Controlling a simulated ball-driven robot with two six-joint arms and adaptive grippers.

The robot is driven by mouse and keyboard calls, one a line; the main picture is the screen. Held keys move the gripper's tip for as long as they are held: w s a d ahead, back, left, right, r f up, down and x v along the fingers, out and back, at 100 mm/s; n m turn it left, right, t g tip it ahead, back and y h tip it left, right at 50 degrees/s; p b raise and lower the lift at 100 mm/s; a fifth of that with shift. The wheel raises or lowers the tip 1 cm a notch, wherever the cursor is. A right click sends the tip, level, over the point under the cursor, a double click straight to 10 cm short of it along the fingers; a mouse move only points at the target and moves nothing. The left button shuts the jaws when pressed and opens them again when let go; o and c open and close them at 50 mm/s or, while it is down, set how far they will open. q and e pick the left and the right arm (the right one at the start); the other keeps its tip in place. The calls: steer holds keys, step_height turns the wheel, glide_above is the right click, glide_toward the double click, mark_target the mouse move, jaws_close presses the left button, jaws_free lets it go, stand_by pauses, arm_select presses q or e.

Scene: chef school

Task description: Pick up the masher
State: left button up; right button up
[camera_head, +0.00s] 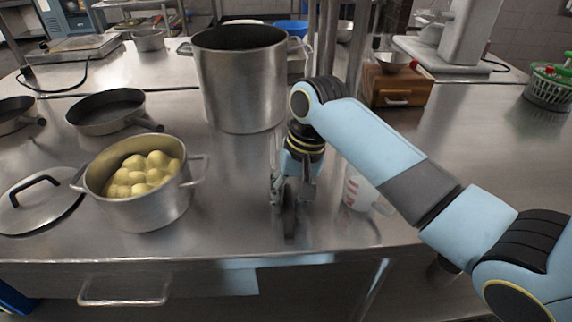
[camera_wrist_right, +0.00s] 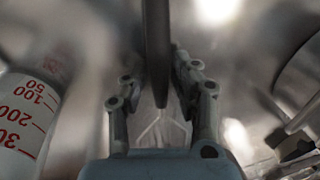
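The masher shows in the right wrist view as a dark upright handle (camera_wrist_right: 157,45), with pale wire lines below it. In the head view its dark handle (camera_head: 290,218) shows beneath my right gripper, near the front of the steel counter. My right gripper (camera_head: 291,190) points down at it. In the right wrist view the fingers of my right gripper (camera_wrist_right: 157,82) stand on either side of the handle and look open, with narrow gaps beside it. The gripper hides much of the masher in the head view. My left gripper is not in view.
A measuring cup (camera_head: 357,190) stands just right of the gripper. A pot (camera_head: 150,212) of potatoes and its lid (camera_head: 40,212) are at the left. A tall pot (camera_head: 240,85) stands behind. A pan (camera_head: 105,118) is back left. The counter (camera_head: 235,190) between the pots and gripper is clear.

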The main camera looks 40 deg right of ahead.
steer(key=shift+c, duration=0.5)
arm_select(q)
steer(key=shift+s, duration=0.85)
arm_select(e)
jaws_close()
